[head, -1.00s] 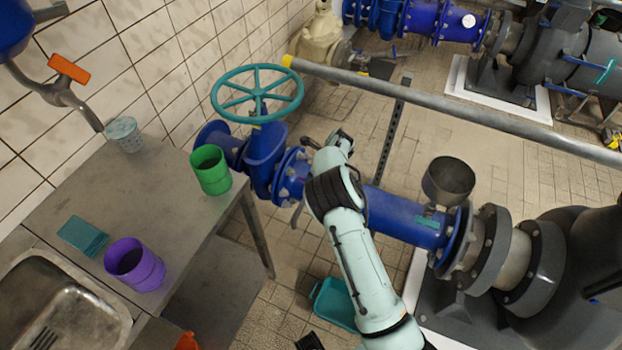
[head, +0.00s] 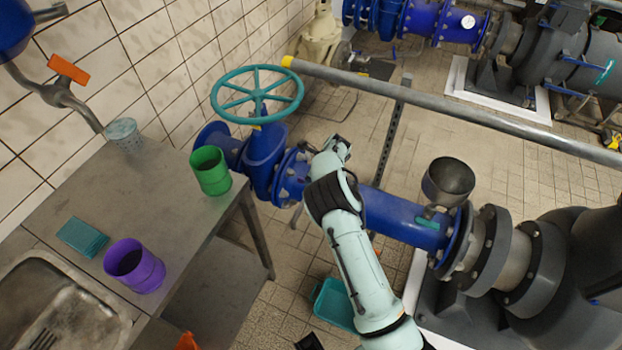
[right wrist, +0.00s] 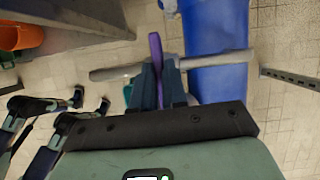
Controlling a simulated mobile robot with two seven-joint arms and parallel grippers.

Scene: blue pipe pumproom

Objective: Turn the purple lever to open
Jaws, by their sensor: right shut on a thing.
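The purple lever (right wrist: 155,60) is a thin upright bar in the right wrist view, in front of a pale horizontal pipe (right wrist: 115,73). My right gripper (right wrist: 158,80) has its two dark fingers closed on either side of the lever's lower part, shut on it. In the head view my right arm reaches to the blue pipe; its wrist end (head: 337,150) hides the lever and the fingertips there. My left gripper is not in view.
The blue pipe (head: 402,218) runs behind my arm, with a teal handwheel (head: 257,92) at its left. A metal table (head: 150,190) with a green cup (head: 210,171) and a purple cup (head: 134,266) stands left. A grey rail (head: 460,108) crosses behind.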

